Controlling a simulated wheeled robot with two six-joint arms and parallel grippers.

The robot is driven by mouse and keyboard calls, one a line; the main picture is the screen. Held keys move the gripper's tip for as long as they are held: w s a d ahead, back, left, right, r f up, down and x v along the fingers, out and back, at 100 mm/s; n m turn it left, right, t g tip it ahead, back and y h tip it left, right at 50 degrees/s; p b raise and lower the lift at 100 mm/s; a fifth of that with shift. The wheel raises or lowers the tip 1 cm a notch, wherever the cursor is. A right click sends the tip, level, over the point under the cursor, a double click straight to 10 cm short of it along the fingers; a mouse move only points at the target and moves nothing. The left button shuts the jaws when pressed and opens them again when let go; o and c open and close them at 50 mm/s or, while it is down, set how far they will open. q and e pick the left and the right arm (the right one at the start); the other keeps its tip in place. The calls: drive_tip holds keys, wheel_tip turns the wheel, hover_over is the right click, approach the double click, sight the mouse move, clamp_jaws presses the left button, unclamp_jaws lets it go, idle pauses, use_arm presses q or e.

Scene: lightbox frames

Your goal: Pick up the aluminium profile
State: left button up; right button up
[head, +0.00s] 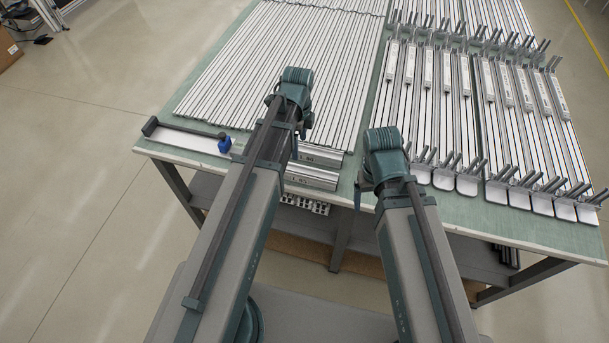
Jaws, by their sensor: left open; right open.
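Many long, thin silver aluminium profiles (245,75) lie side by side on the left half of the green-topped table (366,110). They run from the near edge toward the back, and no single one stands out. My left gripper (302,129) is at the near ends of these profiles, mostly hidden by its own wrist; I see no profile in it. My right gripper (359,193) is near the table's front edge, right of the profiles, also largely hidden behind its wrist. Both are open.
Rows of metal rails with grey upright prongs and white labels (427,68) fill the table's right half. A pale bar with a blue block (224,143) lies at the front left corner. Thick silver blocks (312,176) sit at the front edge. A lower shelf (455,262) is underneath.

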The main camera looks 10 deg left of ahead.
sight(301, 170)
use_arm(q)
wheel_tip(301, 170, down, 9)
drive_tip(key=b, duration=0.8)
drive_tip(key=shift+r+b, duration=0.15)
drive_tip(key=shift+b, duration=0.15)
drive_tip(key=f+b, duration=0.5)
drive_tip(key=shift+s+d+f, duration=0.1)
drive_tip(key=shift+s+d, duration=0.1)
drive_tip(key=shift+d, duration=0.1)
clamp_jaws()
